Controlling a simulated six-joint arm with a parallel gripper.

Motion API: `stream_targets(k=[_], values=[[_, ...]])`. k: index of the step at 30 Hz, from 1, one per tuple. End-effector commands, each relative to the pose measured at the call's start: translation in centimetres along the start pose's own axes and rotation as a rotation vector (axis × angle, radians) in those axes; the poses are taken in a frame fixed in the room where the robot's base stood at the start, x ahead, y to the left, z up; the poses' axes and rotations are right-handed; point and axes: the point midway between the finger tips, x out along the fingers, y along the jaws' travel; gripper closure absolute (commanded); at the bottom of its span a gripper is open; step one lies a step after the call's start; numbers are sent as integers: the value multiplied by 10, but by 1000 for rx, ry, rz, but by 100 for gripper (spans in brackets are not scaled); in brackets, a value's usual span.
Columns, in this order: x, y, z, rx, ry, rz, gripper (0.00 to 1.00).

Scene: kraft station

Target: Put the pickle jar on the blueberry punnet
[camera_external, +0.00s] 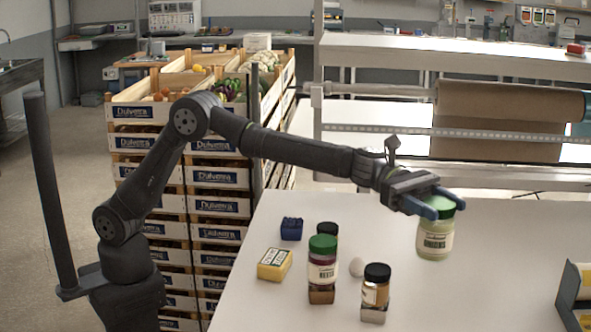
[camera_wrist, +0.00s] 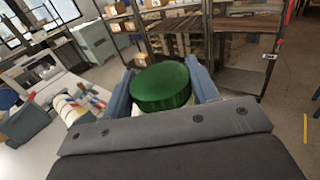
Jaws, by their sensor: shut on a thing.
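The pickle jar (camera_external: 435,238), with a green lid and pale green contents, is held upright in my gripper (camera_external: 438,207) at the right side of the table. My gripper is shut on the jar near its lid. In the wrist view the green lid (camera_wrist: 161,87) sits between the two blue fingers and hides most of the jar below. The small dark blue box (camera_external: 291,229), which looks like the blueberry punnet, stands at the table's back left, well left of my gripper. I cannot tell whether the jar's base touches the table.
A grey bin (camera_external: 568,290) is at the right edge. Stacked crates (camera_external: 218,206) stand behind the table's left side.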

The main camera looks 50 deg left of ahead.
Motion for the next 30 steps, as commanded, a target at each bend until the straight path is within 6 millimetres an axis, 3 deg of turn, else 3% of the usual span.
stream_targets(k=[8, 16, 23, 30], values=[[-70, 22, 15, 7, 9, 20, 84], [-178, 32, 25, 10, 23, 47, 84], [-272, 18, 26, 9, 27, 72, 84], [-360, -16, 19, 5, 20, 99, 84]])
